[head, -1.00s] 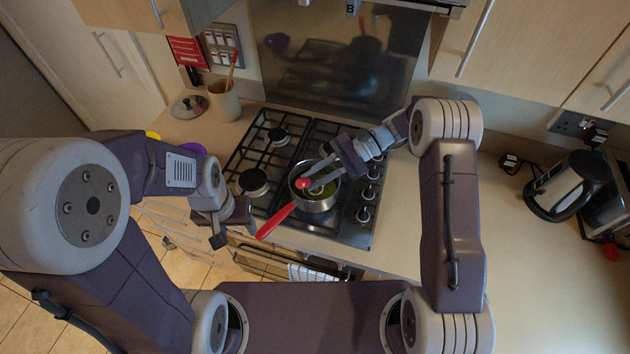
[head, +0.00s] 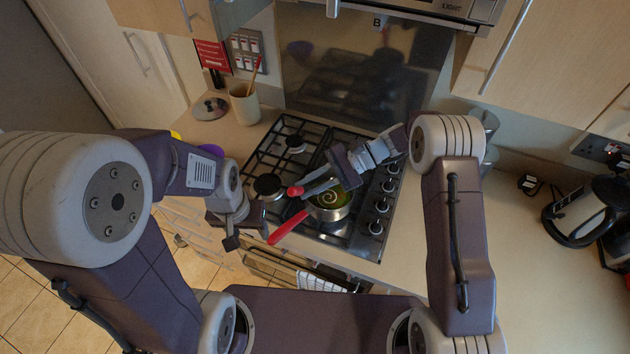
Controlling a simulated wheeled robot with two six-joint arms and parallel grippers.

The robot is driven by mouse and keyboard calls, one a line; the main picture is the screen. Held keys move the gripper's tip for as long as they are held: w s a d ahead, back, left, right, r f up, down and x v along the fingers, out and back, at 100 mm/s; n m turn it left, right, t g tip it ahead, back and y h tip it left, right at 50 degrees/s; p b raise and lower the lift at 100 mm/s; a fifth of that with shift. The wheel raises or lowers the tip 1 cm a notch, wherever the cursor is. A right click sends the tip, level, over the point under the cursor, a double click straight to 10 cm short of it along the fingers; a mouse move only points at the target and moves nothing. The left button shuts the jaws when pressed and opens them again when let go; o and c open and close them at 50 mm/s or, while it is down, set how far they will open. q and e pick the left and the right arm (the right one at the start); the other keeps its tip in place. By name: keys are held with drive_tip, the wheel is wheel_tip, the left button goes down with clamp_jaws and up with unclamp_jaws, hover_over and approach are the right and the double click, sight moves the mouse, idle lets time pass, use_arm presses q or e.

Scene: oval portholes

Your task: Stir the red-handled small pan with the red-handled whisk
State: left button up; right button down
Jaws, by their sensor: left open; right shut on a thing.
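The small pan (head: 343,212) stands on the front right part of the hob. Its red handle (head: 288,227) points to the lower left. Greenish contents with a pale swirl (head: 329,197) show inside it. My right gripper (head: 318,187) is over the pan's far left rim and is shut on the red-handled whisk. The whisk's red handle end (head: 296,191) sticks out to the left of the fingers. The rest of the whisk is mostly hidden, and I cannot tell whether its wires touch the contents. My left gripper (head: 230,238) is open and empty, left of the pan handle.
The gas hob (head: 272,160) has bare burners left of the pan. A beige utensil pot (head: 245,106) and a lid (head: 210,108) stand on the counter at the back left. A kettle (head: 580,210) is at the far right. The counter right of the hob is mostly clear.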

drive_tip(key=shift+s+d, duration=0.95)
drive_tip(key=shift+d, duration=1.9)
drive_tip(key=shift+w+a, duration=0.3)
drive_tip(key=shift+a, duration=0.65)
drive_tip(key=shift+w+a, duration=0.25)
drive_tip(key=shift+a, duration=0.75)
drive_tip(key=shift+w+a, duration=0.3)
drive_tip(key=shift+a, duration=0.65)
drive_tip(key=shift+s+d+p, duration=0.15)
drive_tip(key=shift+s+d, duration=0.05)
drive_tip(key=shift+d, duration=0.55)
drive_tip(key=shift+s+d+p, duration=0.15)
drive_tip(key=shift+s+d, duration=0.05)
drive_tip(key=shift+d, duration=0.5)
